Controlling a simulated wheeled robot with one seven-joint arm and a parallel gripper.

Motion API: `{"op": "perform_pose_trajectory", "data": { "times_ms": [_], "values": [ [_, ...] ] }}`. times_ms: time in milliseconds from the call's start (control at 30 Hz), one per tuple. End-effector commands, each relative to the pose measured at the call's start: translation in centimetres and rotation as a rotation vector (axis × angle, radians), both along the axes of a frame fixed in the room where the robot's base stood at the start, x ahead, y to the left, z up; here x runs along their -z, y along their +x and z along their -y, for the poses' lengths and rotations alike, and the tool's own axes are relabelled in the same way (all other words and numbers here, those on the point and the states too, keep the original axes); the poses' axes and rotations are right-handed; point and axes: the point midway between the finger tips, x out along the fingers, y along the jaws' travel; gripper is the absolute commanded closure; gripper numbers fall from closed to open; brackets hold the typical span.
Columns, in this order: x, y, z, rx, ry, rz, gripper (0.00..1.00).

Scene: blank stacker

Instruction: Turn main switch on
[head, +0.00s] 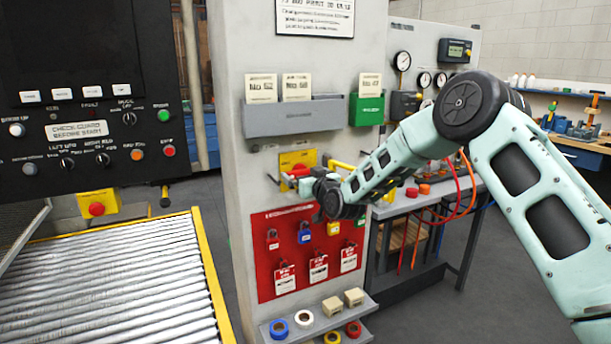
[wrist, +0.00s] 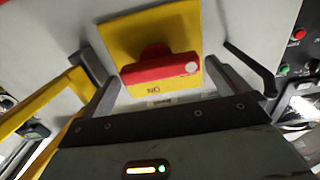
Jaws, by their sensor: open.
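The main switch has a red handle (wrist: 160,68) on a yellow plate (wrist: 120,32) in the wrist view. The handle lies roughly crosswise in that picture, with a pale dot at its right end and inverted "ON" lettering below it. In the head view the yellow plate (head: 299,157) is on the grey panel, and the handle is partly hidden by my gripper (head: 291,180). In the wrist view my gripper (wrist: 161,75) is open, with one finger on each side of the handle. I cannot tell whether either finger touches it.
Below the switch is a red lockout board (head: 267,262) with padlocks and tags. Above it is a grey document holder (head: 292,118). A yellow bar (wrist: 48,101) is close to my left finger in the wrist view, and a dark lever (wrist: 250,67) is at the right.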

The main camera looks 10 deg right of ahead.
Motion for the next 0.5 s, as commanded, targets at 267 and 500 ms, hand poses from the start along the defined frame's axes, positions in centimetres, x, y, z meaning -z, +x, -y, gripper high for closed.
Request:
{"op": "perform_pose_trajectory", "data": {
  "times_ms": [267, 500],
  "values": [
    [0.0, -0.03, 0.02, 0.0, 0.0, 0.0, 0.37],
    [0.18, -0.03, 0.05, 0.0, 0.034, -0.007, 0.36]
  ]
}}
